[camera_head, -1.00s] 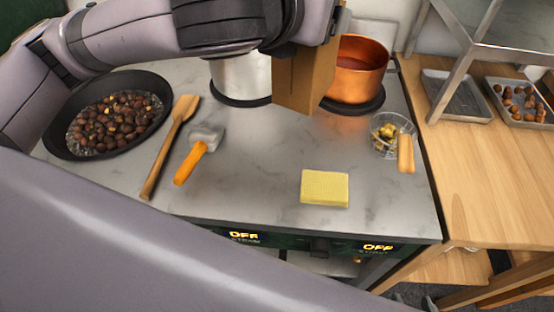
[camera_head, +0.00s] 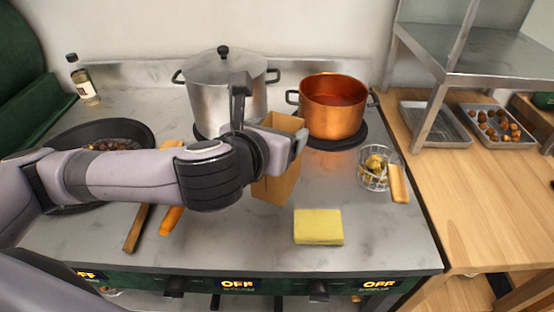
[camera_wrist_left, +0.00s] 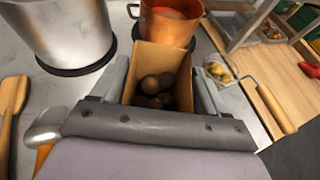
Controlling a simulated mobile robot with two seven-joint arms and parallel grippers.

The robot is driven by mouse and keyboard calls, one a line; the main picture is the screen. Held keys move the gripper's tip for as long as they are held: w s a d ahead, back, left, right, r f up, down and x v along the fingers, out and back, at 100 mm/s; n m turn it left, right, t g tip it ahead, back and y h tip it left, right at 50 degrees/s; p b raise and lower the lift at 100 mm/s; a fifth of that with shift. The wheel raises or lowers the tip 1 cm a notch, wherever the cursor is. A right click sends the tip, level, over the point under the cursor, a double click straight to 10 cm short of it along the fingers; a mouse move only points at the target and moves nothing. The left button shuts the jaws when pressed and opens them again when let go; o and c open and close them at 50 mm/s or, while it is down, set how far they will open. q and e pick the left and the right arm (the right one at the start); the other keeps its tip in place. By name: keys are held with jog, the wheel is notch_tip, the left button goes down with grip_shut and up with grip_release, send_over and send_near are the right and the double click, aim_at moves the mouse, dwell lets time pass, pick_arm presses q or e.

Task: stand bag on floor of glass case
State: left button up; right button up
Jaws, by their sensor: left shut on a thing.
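My left gripper (camera_head: 285,140) is shut on a brown paper bag (camera_head: 276,185), one finger on each side. The bag is upright and open at the top, in front of the copper pot and above or on the counter; I cannot tell if its bottom touches. In the left wrist view the bag (camera_wrist_left: 150,57) sits between the fingers of my left gripper (camera_wrist_left: 160,85), with several dark chestnuts (camera_wrist_left: 155,88) inside. My left forearm hides part of the counter. I cannot make out a glass case. My right gripper is not in view.
A steel pot (camera_head: 215,95) and copper pot (camera_head: 333,105) stand behind the bag. A yellow sponge (camera_head: 318,227), a wire skimmer (camera_head: 378,168), and a pan (camera_head: 130,130) are on the counter (camera_head: 370,235). Metal shelving (camera_head: 480,50) with trays stands on the wooden table at right.

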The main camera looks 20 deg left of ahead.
pick_arm(q)
jog(key=shift+f+b, duration=0.35)
jog(key=shift+f, duration=2.3)
jog(key=shift+f, duration=0.15)
jog(key=o, duration=1.6)
